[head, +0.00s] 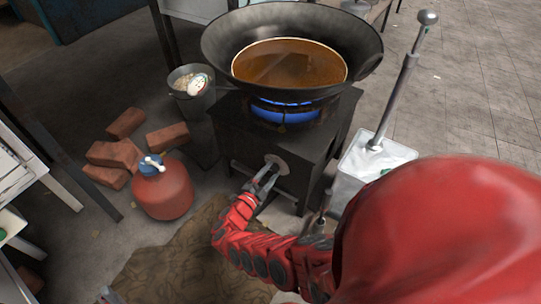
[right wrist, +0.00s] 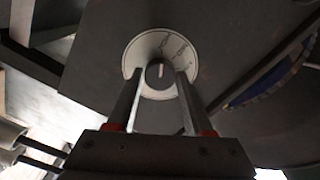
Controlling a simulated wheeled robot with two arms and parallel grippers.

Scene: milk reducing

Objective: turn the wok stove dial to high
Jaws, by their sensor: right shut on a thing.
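The wok stove (head: 268,140) is a dark box with a blue flame ring (head: 285,108) lit under the wok. Its round pale dial (head: 280,176) is on the front face and also shows in the right wrist view (right wrist: 150,48), with markings too blurred to read. My right gripper (head: 267,172) reaches the dial from the front. In the right wrist view its two fingers (right wrist: 158,80) stand on either side of the dial's central knob (right wrist: 159,74), shut on it. My left gripper is not in view.
A large wok (head: 225,48) with brown liquid (head: 290,66) sits on the stove. A red gas bottle (head: 163,190), bricks (head: 117,153) and a bucket (head: 192,95) stand at left. A brown mat (head: 185,255) lies in front.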

